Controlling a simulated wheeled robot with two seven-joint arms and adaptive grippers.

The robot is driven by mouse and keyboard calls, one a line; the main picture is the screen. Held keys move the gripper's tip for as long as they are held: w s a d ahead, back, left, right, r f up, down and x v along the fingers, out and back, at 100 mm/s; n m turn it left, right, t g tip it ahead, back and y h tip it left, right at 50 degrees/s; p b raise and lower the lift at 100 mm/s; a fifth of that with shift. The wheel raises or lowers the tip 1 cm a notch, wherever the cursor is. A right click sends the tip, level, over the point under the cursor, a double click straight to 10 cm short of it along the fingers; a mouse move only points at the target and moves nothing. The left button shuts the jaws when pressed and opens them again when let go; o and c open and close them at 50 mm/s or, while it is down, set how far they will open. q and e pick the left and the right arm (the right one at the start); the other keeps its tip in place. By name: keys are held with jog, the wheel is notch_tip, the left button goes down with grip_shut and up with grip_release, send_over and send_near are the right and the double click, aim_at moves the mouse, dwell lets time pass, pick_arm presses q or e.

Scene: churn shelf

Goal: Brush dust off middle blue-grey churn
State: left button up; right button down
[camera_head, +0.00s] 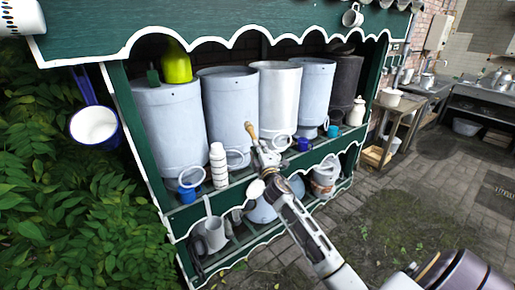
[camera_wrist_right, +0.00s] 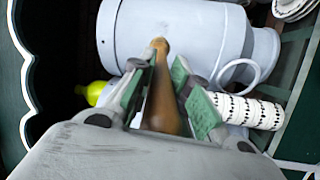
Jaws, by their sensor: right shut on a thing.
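A row of churns stands on the upper shelf. Counting the blue-grey ones, the middle one (camera_head: 228,105) stands between the left blue-grey churn (camera_head: 168,125) and a whiter churn (camera_head: 278,95). Another blue-grey churn (camera_head: 313,90) is further right. My right gripper (camera_head: 257,147) is in front of the shelf, shut on a wooden handle (camera_wrist_right: 165,95), whose tip rises toward the churns. The brush's bristles are hidden. A blue-grey churn (camera_wrist_right: 190,30) fills the upper wrist view behind the handle; I cannot tell which one. My left gripper is not in view.
A white patterned bottle (camera_head: 218,165) stands at the shelf front, also in the wrist view (camera_wrist_right: 250,110). Blue cups and a white bottle (camera_head: 357,112) share the shelf. A scalloped green canopy (camera_head: 210,20) hangs above. Free paving (camera_head: 400,190) lies at right; leaves grow at left.

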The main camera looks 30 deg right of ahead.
jog(key=shift+s, duration=1.15)
jog(key=shift+p, duration=0.3)
